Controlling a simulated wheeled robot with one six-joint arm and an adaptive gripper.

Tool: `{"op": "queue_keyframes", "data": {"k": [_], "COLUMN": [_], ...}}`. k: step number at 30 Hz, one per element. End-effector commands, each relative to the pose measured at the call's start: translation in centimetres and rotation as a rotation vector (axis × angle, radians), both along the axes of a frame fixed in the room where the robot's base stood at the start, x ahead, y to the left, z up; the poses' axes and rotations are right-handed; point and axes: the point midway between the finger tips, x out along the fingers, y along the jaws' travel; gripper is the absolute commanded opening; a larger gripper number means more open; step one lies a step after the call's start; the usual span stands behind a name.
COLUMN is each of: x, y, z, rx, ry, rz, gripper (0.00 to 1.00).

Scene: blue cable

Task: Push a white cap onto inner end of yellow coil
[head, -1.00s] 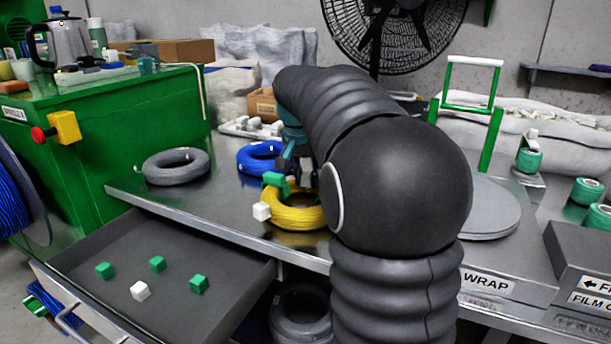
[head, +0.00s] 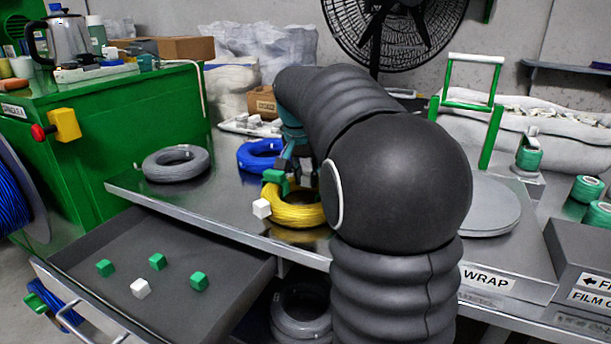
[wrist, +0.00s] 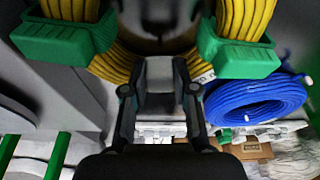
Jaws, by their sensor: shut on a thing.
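The yellow coil (head: 295,215) lies on the steel table near its front edge; green clips hold it. A white cap (head: 261,208) shows at its front left. In the wrist view the yellow coil (wrist: 240,22) fills the top, with a green clip on each side. The coil's inner end is not clear in either view. In the head view my arm covers the coil's right side and most of the gripper.
A blue coil (head: 257,155) lies behind the yellow one, and a grey coil (head: 175,163) lies to the left. A round grey plate (head: 488,207) is right of my arm.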

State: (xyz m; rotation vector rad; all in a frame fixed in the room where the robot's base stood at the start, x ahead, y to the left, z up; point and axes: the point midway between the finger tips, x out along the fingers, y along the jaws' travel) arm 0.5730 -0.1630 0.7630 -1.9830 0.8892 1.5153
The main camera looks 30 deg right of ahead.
Motion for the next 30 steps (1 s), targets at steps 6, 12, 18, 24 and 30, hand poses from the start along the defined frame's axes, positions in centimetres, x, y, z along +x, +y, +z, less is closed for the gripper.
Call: {"op": "queue_keyframes", "data": {"k": [6, 12, 18, 24, 30], "x": [-0.02, -0.03, -0.03, -0.02, -0.03], "y": [0.01, 0.01, 0.01, 0.01, 0.01], "z": [-0.26, -0.31, -0.33, -0.45, -0.59], "rx": [0.0, 0.0, 0.0, 0.0, 0.001], "ry": [0.0, 0.0, 0.0, 0.0, 0.001], "rz": [0.0, 0.0, 0.0, 0.0, 0.0], "gripper": [0.13, 0.13, 0.13, 0.13, 0.13]}}
